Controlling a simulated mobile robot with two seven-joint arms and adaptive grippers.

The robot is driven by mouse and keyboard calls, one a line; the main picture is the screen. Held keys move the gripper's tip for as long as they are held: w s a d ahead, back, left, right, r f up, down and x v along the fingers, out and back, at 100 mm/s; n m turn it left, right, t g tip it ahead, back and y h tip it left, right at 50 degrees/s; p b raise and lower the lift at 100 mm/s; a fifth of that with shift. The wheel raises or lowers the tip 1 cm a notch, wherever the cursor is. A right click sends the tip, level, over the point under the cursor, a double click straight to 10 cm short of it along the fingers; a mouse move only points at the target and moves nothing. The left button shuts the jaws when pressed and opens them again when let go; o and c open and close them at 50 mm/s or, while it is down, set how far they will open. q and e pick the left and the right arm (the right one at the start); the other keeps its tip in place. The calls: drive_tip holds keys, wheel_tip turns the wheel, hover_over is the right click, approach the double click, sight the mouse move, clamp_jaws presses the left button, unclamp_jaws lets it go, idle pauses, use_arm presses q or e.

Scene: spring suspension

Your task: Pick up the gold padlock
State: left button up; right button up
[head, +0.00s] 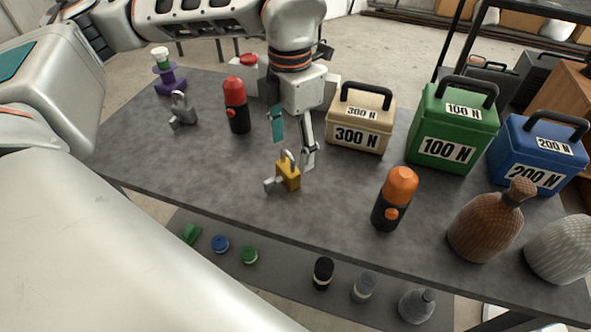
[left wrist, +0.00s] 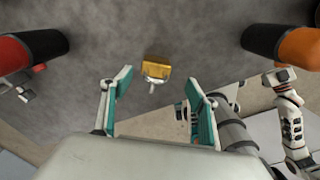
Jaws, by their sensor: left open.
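The gold padlock (head: 287,175) stands near the middle of the grey table, with a grey shackle and a small grey piece on its left side. It also shows in the left wrist view (left wrist: 156,69), ahead of and between the open fingers. My left gripper (head: 293,140) is open above and just behind the padlock in the head view. Its teal-padded fingers (left wrist: 157,98) hold nothing. In the head view one finger reaches close to the shackle; I cannot tell whether it touches. My right gripper is not in view.
On the table (head: 225,185) are a grey padlock (head: 182,110), a red-topped bottle (head: 237,105), an orange-topped bottle (head: 393,200), tan (head: 358,138), green (head: 440,148) and blue (head: 525,172) weights, and a brown sack (head: 485,225). The table is clear left of the gold padlock.

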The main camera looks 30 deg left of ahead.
sight(290, 169)
use_arm(q)
wheel_tip(290, 169, down, 2)
drive_tip(key=shift+s+a+f, duration=0.1)
drive_tip(key=f, duration=0.5)
drive_tip(key=shift+w+a+f, duration=0.2)
drive_tip(key=shift+a+f, duration=0.05)
drive_tip(key=shift+f, duration=0.1)
drive_tip(key=shift+r, duration=0.1)
drive_tip(key=c, duration=1.4)
